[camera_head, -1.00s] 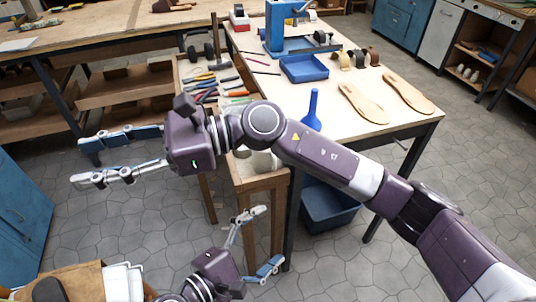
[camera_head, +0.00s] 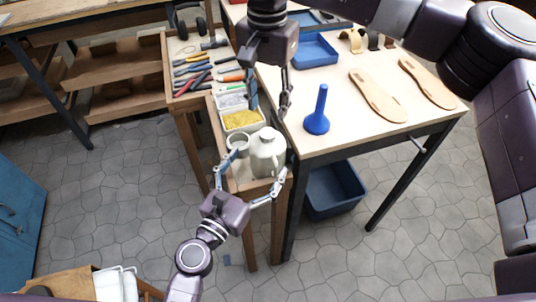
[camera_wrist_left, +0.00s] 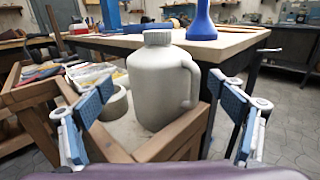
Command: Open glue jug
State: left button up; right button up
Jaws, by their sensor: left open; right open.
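The glue jug (camera_head: 268,154) is off-white, with a side handle, and stands upright at the near end of a wooden tray stand. In the left wrist view the jug (camera_wrist_left: 160,88) is large and central, and its ribbed cap (camera_wrist_left: 157,37) sits on the neck. My left gripper (camera_head: 258,166) is open at the jug's near side. In the wrist view its blue-padded fingers stand apart on either side of the jug, with visible gaps. My right gripper (camera_head: 270,101) is open, pointing down, above and behind the jug; its contact with anything is not visible.
A grey ring-shaped roll (camera_head: 238,142) stands left of the jug. A container of yellow bits (camera_head: 242,119) lies behind it. The workbench (camera_head: 350,128) is close on the right, with a blue funnel-shaped tool (camera_head: 318,118). Floor at left is clear.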

aim_at(267, 149)
pick_arm(q)
jog(key=x, duration=0.4)
jog(key=shift+w+f, duration=0.15)
pick_arm(e)
jog(key=shift+w+f, duration=0.2)
jog(key=shift+w, duration=0.05)
pick_arm(q)
jog(key=shift+w+d, duration=0.15)
jog(key=shift+w, duration=0.15)
jog(key=shift+w+d, duration=0.1)
pick_arm(e)
jog(key=shift+s+r, duration=0.1)
